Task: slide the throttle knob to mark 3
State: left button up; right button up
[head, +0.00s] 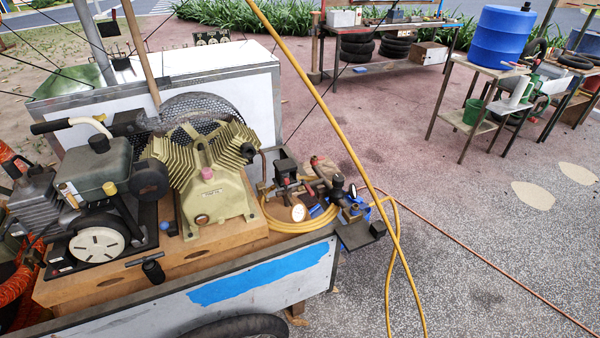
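I cannot tell for sure which part is the throttle knob, and no mark numbers are readable. The engine (97,175) stands at the left of the cart, with a white-faced recoil disc (97,244) low on its front. Small candidates near it are a blue round knob (169,229) between engine and compressor, and a small red spot (55,257) on the dark plate at the engine's lower left. The olive compressor (208,180) stands right of the engine. Neither of my grippers is in view.
A black T-shaped handle (152,270) stands at the front edge of the wooden deck (185,262). A yellow hose (330,120) crosses upward in front of the cart's right end. Workbenches and a blue drum (500,38) stand far back.

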aim_at(82, 204)
jog(key=u, duration=1.4)
